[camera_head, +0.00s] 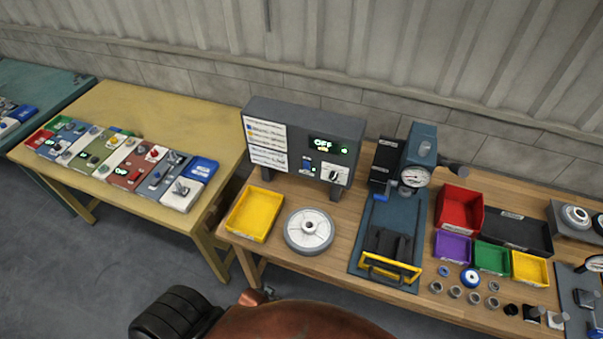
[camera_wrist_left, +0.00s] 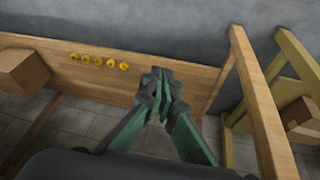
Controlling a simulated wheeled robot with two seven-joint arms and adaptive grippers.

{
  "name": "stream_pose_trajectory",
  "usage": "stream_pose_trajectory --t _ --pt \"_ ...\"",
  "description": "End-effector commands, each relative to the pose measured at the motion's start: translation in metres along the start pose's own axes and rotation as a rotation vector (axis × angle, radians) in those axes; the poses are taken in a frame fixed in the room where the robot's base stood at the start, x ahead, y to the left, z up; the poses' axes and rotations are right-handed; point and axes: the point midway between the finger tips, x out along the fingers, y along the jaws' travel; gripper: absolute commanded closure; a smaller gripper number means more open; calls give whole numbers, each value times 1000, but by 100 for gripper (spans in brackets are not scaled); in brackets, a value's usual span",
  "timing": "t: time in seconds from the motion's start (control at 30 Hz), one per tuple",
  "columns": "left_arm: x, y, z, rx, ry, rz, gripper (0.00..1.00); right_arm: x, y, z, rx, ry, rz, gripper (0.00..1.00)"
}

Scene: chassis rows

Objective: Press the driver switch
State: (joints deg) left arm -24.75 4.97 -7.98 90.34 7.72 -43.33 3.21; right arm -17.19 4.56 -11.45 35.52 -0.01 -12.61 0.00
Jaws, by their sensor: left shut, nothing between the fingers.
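A dark grey control box (camera_head: 295,115) stands at the back of the wooden workbench. Its display (camera_head: 324,145) reads OFF in green. Below the display are a small blue switch (camera_head: 307,165) and a white panel with a black knob (camera_head: 334,176). The labels are too small to read, so I cannot tell which control is the driver switch. My left gripper (camera_wrist_left: 161,92) shows in the left wrist view, its green fingers closed together and empty, with a wooden panel beyond it. It is apart from the control box. My right gripper is not in view.
A yellow tray (camera_head: 254,214) and a grey wheel (camera_head: 309,231) lie in front of the box. A press with a gauge (camera_head: 398,190) stands to its right, with small coloured bins beyond. A yellow table (camera_head: 150,107) holds several colourful modules at left.

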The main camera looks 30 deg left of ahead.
Motion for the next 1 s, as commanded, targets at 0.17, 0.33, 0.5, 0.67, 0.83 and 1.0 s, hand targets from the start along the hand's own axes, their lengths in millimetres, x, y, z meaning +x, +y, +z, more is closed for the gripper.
stream_pose_trajectory --t 0.17,0.33,0.5,0.67,0.83,1.0 --pt "-74 15 -69 -31 82 37 100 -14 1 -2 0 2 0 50" --pt "-138 28 -113 -42 140 68 100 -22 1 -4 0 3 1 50" --pt "-188 38 -143 -55 193 100 100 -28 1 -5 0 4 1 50" --pt "-224 65 -194 -165 349 230 100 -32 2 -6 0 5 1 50" --pt "-234 80 -239 -330 513 373 100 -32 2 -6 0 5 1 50" --pt "-254 80 -290 -570 708 539 100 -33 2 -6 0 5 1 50"
